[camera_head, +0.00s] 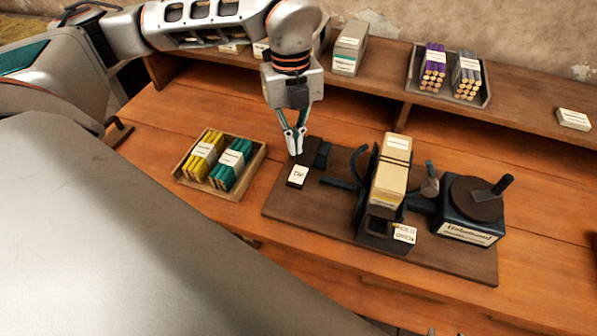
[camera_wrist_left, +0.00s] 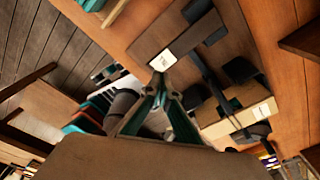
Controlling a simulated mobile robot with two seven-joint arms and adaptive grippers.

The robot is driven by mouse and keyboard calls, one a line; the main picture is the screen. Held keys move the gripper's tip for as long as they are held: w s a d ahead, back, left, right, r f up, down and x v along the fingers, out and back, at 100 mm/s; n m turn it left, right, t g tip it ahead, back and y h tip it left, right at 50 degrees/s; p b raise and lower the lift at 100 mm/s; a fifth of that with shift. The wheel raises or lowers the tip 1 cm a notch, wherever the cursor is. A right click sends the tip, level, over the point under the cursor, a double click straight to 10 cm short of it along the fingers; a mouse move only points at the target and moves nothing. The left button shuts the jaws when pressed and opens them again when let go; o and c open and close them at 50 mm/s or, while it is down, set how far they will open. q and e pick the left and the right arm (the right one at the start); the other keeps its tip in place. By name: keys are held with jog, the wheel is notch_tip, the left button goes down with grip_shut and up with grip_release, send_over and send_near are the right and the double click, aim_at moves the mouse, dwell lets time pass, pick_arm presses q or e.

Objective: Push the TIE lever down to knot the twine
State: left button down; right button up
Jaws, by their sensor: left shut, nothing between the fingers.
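The TIE lever block, dark (camera_head: 321,155), is at the left end of the brown base board (camera_head: 330,222). A small white label (camera_head: 297,175) sits beside it, its print hard to read; it also shows in the wrist view (camera_wrist_left: 162,61). My left gripper (camera_head: 295,148) points down with its fingertips together, empty, just above and behind the label and left of the dark block. In the wrist view my left gripper (camera_wrist_left: 160,88) appears close to the label; contact cannot be told. A cream bundle (camera_head: 391,172) stands upright in the press (camera_head: 372,218). My right gripper is not in view.
A handwheel (camera_head: 475,198) with a knob is on the dark box at the board's right. A wooden tray (camera_head: 237,183) of yellow and green bundles is to the left. The back shelf holds a tray (camera_head: 483,97) of purple and grey bundles. Bare table lies between tray and board.

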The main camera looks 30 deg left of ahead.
pick_arm(q)
jog(key=shift+f+b, duration=0.4)
jog(key=shift+f, duration=0.35)
jog(key=b, duration=0.2)
send_over(297, 176)
jog(key=f, duration=0.4)
jog(key=shift+w+a, duration=0.1)
jog(key=shift+a, duration=0.15)
jog(key=shift+f+b, duration=0.3)
jog(key=shift+f, duration=0.15)
jog(key=shift+d+f, duration=0.1)
jog(key=shift+f, duration=0.25)
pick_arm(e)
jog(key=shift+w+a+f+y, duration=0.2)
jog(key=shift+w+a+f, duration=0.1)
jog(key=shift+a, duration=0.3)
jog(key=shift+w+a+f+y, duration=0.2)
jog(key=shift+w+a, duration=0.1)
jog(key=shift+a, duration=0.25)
